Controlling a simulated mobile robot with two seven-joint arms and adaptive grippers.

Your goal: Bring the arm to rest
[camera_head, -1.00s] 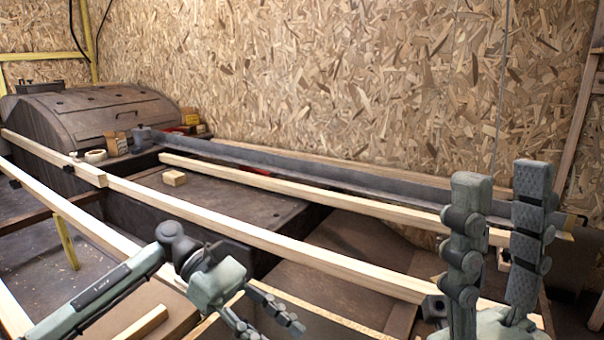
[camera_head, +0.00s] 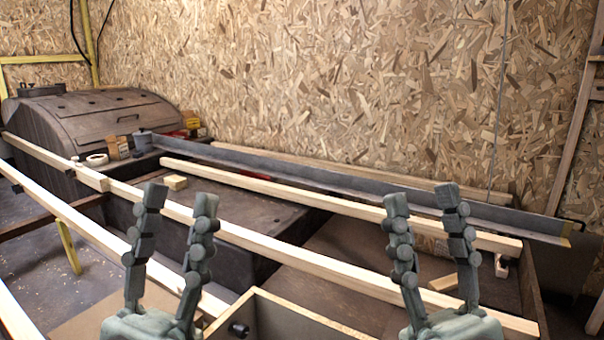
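My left gripper (camera_head: 180,197) stands upright at the lower left of the head view, its two fingers pointing up and spread apart with nothing between them. My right gripper (camera_head: 422,200) stands upright at the lower right, its fingers also spread and empty. Both grippers show in front of the long wooden beams, the near one (camera_head: 270,250) running behind the fingers of both. I cannot tell how far the fingers are from the beams.
A wooden block (camera_head: 175,182) lies on the dark wheel-arch surface. A grey metal angle bar (camera_head: 330,174) runs along the chipboard wall (camera_head: 320,80). A tape roll (camera_head: 97,160) and a small carton (camera_head: 118,147) stand at the back left. A wooden-edged box (camera_head: 290,318) lies between my grippers.

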